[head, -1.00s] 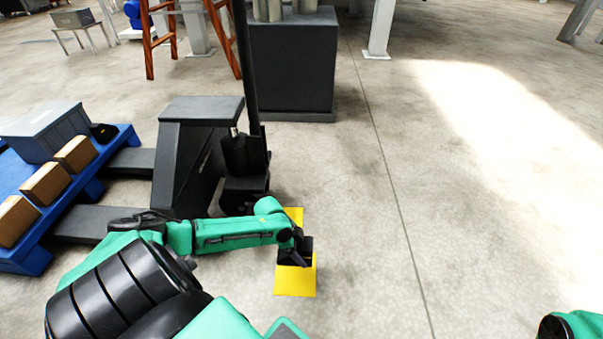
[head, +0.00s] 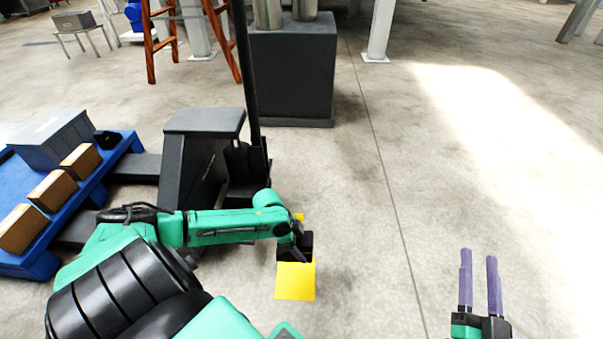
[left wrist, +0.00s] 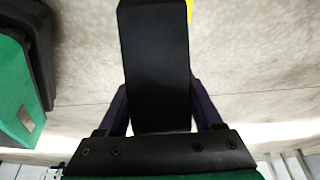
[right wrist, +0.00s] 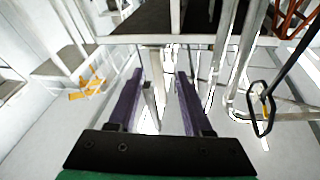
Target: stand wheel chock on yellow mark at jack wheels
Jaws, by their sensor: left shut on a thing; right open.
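The wheel chock is a black block (left wrist: 155,55) between the fingers of my left gripper (left wrist: 160,108) in the left wrist view. In the head view my left gripper (head: 300,248) is low over the yellow mark (head: 295,282), and the dark chock partly hides that mark. I cannot tell whether the chock touches the floor. The black pallet jack (head: 198,160) stands behind my left arm, which hides its wheels. My right gripper (head: 479,262) is open and empty at the lower right, above bare floor. Its two purple fingers also show apart in the right wrist view (right wrist: 159,80).
A blue pallet (head: 95,190) with brown boxes (head: 52,190) and a grey bin (head: 50,140) is at the left. A dark plinth (head: 292,75) and an orange ladder (head: 150,45) stand behind. The floor at the right is clear.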

